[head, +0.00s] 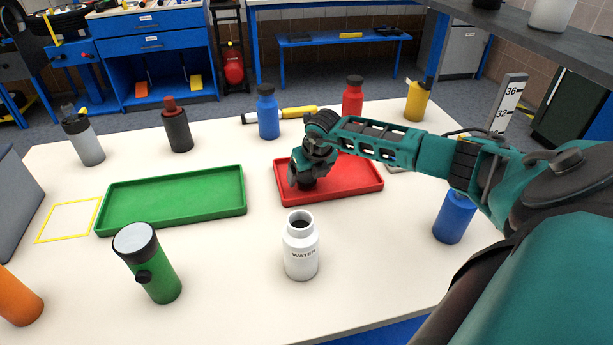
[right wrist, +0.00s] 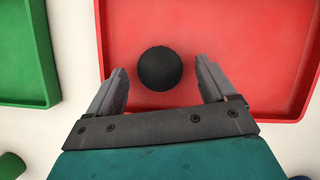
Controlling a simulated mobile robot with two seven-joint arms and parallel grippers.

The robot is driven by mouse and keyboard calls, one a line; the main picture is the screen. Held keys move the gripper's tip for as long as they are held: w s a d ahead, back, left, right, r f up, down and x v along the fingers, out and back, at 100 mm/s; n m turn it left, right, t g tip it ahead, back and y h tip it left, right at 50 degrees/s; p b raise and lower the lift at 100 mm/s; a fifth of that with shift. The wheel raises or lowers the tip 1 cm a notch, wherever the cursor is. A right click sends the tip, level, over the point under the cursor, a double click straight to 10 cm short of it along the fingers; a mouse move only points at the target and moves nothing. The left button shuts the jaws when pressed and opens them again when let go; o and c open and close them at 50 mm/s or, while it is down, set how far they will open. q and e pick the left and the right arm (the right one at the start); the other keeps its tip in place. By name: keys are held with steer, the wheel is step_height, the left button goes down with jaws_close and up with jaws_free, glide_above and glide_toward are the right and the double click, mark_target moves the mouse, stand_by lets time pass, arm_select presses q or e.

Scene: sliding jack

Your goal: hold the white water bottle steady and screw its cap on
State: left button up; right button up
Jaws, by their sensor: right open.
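The white water bottle (head: 301,247) stands upright and uncapped on the table in front of the red tray, its dark mouth showing. A round black cap (right wrist: 160,68) lies in the red tray (right wrist: 240,30). My right gripper (right wrist: 160,85) is open over the tray, its two fingers on either side of the cap and apart from it. In the head view the right gripper (head: 303,182) is low over the left part of the red tray (head: 350,180), and it partly hides the cap. My left gripper is not in view.
A green tray (head: 175,200) lies left of the red tray. A green bottle (head: 150,265) stands left of the white bottle, and a blue one (head: 454,217) stands to the right under my arm. Several other bottles line the back. The table around the white bottle is clear.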

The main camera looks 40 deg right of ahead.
steer(key=shift+w+f, duration=0.2)
steer(key=shift+f, duration=0.25)
steer(key=shift+c, duration=0.3)
steer(key=c, duration=1)
